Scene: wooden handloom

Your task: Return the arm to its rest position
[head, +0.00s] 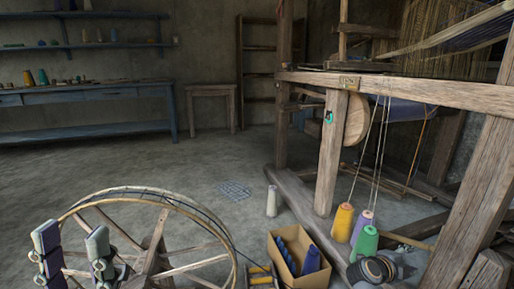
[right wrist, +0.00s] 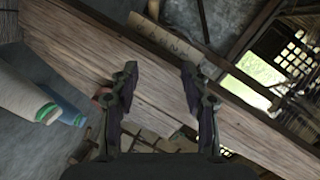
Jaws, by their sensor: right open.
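My left gripper (head: 74,248) is at the lower left of the head view, in front of the spinning wheel (head: 150,190). Its two padded fingers point up, spread apart, with nothing between them. My right gripper is at the lower right of the head view as a dark shape (head: 374,270), just below the hanging yarn cones. The right wrist view shows its two fingers (right wrist: 160,88) wide apart and empty. A wooden beam (right wrist: 240,115) passes behind them. I cannot tell the exact gap to the beam.
The wooden loom (head: 333,150) fills the right side. Yellow (head: 342,222), lilac (head: 362,228) and green (head: 365,245) yarn cones hang or stand near my right gripper. A cardboard box (head: 288,274) holds blue items. A pale cone (head: 271,201) stands on the floor. The floor behind is mostly clear.

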